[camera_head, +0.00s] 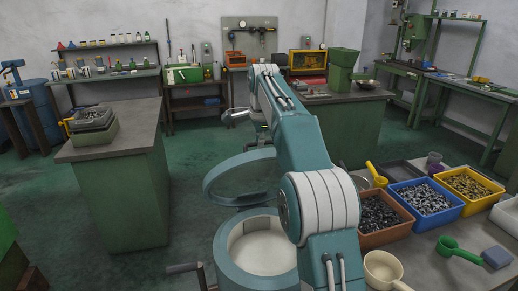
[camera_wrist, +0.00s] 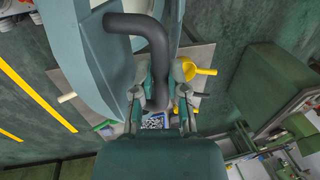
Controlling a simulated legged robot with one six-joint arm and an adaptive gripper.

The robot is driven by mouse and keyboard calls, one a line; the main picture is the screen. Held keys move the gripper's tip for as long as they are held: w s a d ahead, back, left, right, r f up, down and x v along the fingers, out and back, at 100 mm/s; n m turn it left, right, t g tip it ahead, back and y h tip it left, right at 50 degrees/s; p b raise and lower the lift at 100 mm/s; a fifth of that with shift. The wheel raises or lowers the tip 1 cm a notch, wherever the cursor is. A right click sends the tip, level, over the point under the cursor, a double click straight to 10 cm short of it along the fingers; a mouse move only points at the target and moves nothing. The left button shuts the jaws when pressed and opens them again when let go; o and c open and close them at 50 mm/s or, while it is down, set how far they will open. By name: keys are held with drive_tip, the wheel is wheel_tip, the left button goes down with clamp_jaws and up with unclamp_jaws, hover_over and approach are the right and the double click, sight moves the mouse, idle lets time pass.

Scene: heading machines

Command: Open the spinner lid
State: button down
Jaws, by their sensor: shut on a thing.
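The spinner (camera_head: 228,262) is a teal drum at the bottom middle of the head view, with a pale, empty-looking inside and its top uncovered. Its lid (camera_head: 212,187) shows as a teal ring, raised and tilted above the drum's far side. In the wrist view the lid (camera_wrist: 92,65) fills the upper left, with a black bent handle (camera_wrist: 140,24) on it. My gripper (camera_wrist: 159,92) is shut on the handle, one finger on each side of its lower end. In the head view my arm hides part of the drum, and the fingertips cannot be made out.
A crank (camera_head: 184,268) sticks out at the drum's left. The right-hand table holds brown (camera_head: 383,236), blue (camera_head: 428,219) and yellow (camera_head: 470,205) bins of small parts, a green scoop (camera_head: 450,246) and a cream pot (camera_head: 383,270). A grey-topped green bench (camera_head: 115,145) stands left. Floor between is clear.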

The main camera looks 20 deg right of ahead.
drive_tip(key=shift+w, duration=0.45)
drive_tip(key=c, duration=0.7)
unclamp_jaws()
drive_tip(key=shift+r, duration=0.1)
drive_tip(key=shift+o, duration=0.2)
